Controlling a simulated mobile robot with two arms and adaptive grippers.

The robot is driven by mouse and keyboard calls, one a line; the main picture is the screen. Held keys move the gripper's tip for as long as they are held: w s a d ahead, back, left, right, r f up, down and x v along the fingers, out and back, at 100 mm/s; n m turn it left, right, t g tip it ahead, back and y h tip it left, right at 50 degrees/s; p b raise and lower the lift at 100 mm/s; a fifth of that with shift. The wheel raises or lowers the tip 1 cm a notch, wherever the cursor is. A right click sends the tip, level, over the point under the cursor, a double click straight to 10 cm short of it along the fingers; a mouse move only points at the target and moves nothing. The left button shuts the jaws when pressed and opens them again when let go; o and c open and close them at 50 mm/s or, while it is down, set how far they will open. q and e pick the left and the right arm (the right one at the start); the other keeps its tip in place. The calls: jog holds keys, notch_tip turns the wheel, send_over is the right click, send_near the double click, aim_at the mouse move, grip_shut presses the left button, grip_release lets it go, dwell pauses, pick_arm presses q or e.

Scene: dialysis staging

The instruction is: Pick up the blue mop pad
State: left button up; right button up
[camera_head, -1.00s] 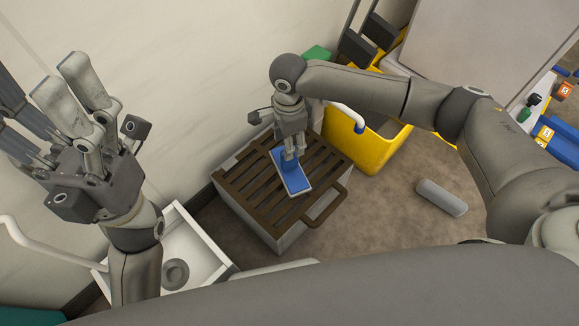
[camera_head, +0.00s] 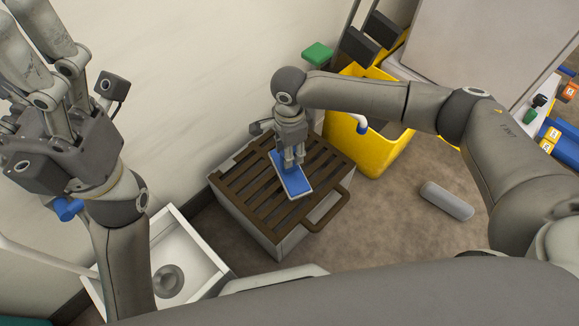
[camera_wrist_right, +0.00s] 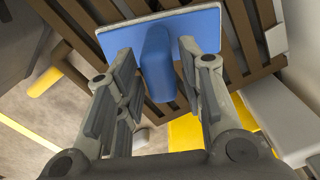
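The blue mop pad (camera_head: 291,178) lies on the brown slatted top of a grey box. In the right wrist view the pad (camera_wrist_right: 115,38) has a pale rim and a raised blue grip (camera_wrist_right: 157,62). My right gripper (camera_head: 293,160) is over the pad, pointing down. Its fingers (camera_wrist_right: 157,75) are apart on either side of the raised grip, with a visible gap on each side. My left gripper (camera_head: 25,45) is raised at the upper left, away from the pad, fingers spread and empty; its tips are partly cut off by the frame.
The slatted box (camera_head: 235,197) has a brown side handle (camera_head: 327,210). A yellow bucket (camera_head: 365,150) stands behind right. A white tray (camera_head: 205,250) sits at lower left. A grey cylinder (camera_head: 447,200) lies on open floor at right. The wall is close behind.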

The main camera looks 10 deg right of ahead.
grip_shut()
jog(key=shift+r, duration=0.1)
